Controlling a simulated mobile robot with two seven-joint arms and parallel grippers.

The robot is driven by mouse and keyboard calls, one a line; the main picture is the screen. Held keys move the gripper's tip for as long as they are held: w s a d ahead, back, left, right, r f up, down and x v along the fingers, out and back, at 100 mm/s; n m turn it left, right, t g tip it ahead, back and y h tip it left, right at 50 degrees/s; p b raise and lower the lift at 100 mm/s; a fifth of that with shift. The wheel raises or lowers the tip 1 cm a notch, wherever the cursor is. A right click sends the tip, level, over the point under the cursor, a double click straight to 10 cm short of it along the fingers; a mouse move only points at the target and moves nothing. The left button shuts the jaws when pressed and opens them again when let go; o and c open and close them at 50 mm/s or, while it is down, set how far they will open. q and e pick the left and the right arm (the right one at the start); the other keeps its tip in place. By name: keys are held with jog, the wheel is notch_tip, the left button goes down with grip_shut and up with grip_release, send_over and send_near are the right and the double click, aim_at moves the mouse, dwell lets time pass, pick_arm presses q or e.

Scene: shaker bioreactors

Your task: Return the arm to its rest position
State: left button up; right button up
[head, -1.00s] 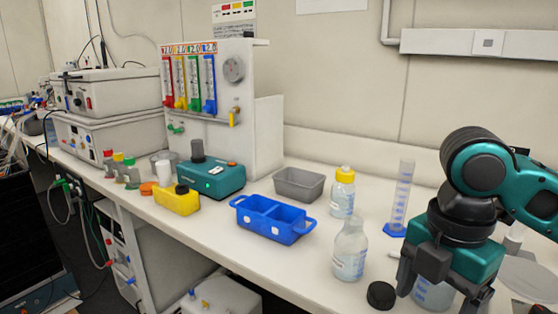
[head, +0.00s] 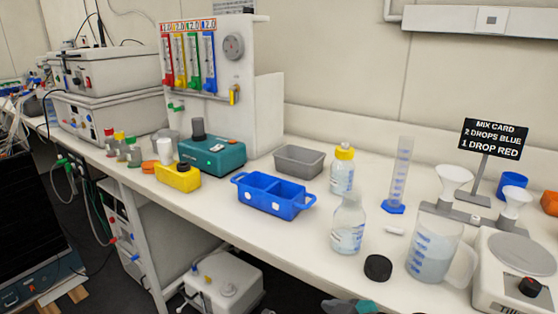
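Only a small dark grey and teal part of my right gripper (head: 350,306) shows at the bottom edge, below the bench front. Most of it is cut off, so I cannot tell whether its fingers are open or shut. My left gripper is not in view. A clear beaker with a handle (head: 430,257) stands upright on the bench with liquid in it, apart from my gripper.
The white bench (head: 290,232) holds a black cap (head: 378,267), an open clear bottle (head: 348,228), a yellow-capped bottle (head: 342,170), a blue divided tray (head: 268,190), a graduated cylinder (head: 399,178) and a scale (head: 510,262). A funnel stand (head: 470,216) is behind the beaker.

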jog(key=s+d+f+m+t+h, duration=0.3)
jog(key=s+d+f+m+h, duration=0.2)
jog(key=s+d+f, duration=0.5)
notch_tip(320, 180, down, 3)
jog(key=s+m, duration=0.2)
jog(key=shift+s+m, duration=0.25)
jog(key=shift+m, duration=0.15)
